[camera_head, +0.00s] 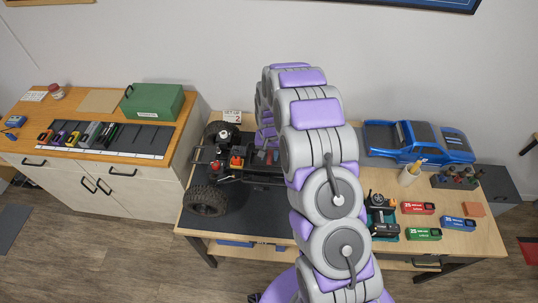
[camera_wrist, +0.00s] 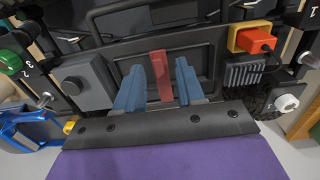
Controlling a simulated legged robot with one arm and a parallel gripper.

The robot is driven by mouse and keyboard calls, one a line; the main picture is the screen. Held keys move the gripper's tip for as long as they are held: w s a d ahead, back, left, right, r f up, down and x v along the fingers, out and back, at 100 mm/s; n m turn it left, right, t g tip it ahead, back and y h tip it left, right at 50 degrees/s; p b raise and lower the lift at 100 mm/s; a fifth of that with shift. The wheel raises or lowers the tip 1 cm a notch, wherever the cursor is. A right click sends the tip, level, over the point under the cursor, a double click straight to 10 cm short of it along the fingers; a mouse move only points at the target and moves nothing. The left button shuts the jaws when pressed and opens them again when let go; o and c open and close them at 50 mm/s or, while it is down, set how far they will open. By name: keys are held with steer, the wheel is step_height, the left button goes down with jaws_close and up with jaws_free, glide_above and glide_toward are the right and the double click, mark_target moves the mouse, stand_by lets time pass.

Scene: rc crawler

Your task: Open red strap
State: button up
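The red strap (camera_wrist: 163,70) stands upright in the middle of the wrist view, against a dark rectangular tray on the crawler chassis (camera_wrist: 100,20). My gripper (camera_wrist: 157,66) is open, with one blue finger to the left of the strap and one to the right. Gaps show between both fingers and the strap, and the right finger is closer. Whether the strap's far end is fastened cannot be told. In the head view the crawler chassis (camera_head: 227,172) sits on the workbench, partly hidden behind my arm.
In the wrist view, a grey box (camera_wrist: 86,82) lies left of the fingers and an orange-red connector (camera_wrist: 256,40) right.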

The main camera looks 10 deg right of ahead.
steer(key=shift+d+f, duration=0.1)
steer(key=shift+f, duration=0.4)
steer(key=shift+c, duration=1.2)
jaws_close()
